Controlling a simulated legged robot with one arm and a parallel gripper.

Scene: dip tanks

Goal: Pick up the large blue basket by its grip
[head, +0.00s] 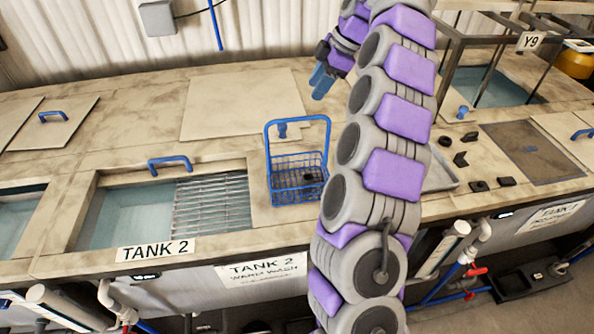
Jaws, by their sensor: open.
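The blue wire basket (287,182) stands upright on the counter, just right of Tank 2, with a dark thing in it. Its tall blue grip (297,119) arches above the basket, the top bar uppermost. My gripper (320,82) has blue fingers and is open and empty. In the picture it is above and slightly right of the grip, apart from it. My arm passes close to the basket's right side and hides part of the counter there.
Tank 2's opening (122,222) lies left of the basket, partly covered by a metal rack (212,205). A flat lid (243,103) lies behind.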

